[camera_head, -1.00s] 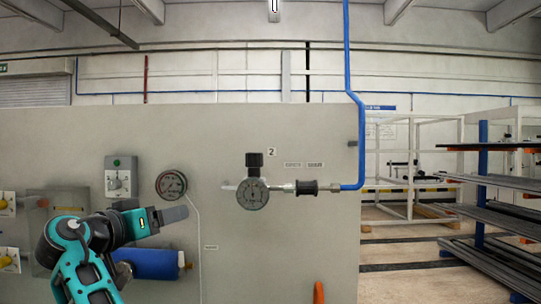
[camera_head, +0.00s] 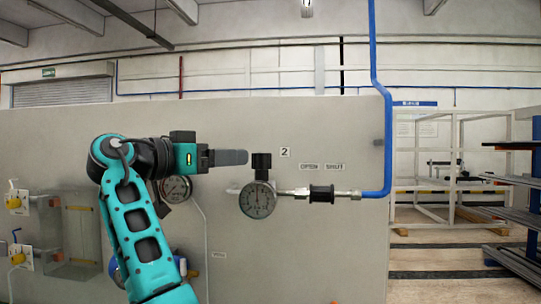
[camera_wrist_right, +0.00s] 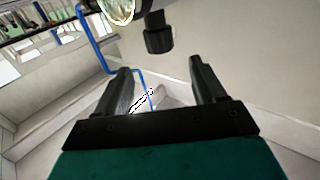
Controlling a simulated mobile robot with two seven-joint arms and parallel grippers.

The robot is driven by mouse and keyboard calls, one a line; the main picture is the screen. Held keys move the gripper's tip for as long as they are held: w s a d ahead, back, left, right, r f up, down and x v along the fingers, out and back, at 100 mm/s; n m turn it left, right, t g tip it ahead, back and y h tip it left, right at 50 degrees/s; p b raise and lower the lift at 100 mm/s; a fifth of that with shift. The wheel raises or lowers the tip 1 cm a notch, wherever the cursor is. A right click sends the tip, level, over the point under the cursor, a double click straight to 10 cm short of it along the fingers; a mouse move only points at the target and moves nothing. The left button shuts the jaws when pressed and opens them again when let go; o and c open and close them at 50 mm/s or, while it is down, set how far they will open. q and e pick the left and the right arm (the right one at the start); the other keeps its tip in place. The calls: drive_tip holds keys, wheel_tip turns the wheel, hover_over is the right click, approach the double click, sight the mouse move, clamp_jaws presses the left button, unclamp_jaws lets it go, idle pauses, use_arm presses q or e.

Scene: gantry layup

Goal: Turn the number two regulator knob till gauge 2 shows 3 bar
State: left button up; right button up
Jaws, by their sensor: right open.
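The black number two regulator knob (camera_head: 261,161) stands upright on top of gauge 2 (camera_head: 257,200), beside the "2" label (camera_head: 285,152) on the grey panel. The gauge's reading is too small to tell. My right gripper (camera_head: 241,157) is just left of the knob at about its height, pointing towards it. In the right wrist view the jaws (camera_wrist_right: 160,68) are open and empty. The knob (camera_wrist_right: 158,36) shows beyond the fingertips, roughly between them, and appears apart from them. Part of the gauge (camera_wrist_right: 117,9) shows at the top edge. My left gripper is not in view.
A second gauge (camera_head: 175,188) is partly behind my right arm. A pipe fitting with a black valve (camera_head: 321,194) joins the regulator to a blue pipe (camera_head: 387,150) on the right. A clear box (camera_head: 82,240) and yellow-handled valves (camera_head: 15,203) are at left.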

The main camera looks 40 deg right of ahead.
sight(268, 156)
drive_tip(key=d+p, duration=0.1)
drive_tip(key=d, duration=1)
drive_tip(key=shift+s+d, duration=0.15)
drive_tip(key=shift+d, duration=0.15)
drive_tip(key=c, duration=1)
drive_tip(key=shift+f+t, duration=0.1)
drive_tip(key=shift+t, duration=0.3)
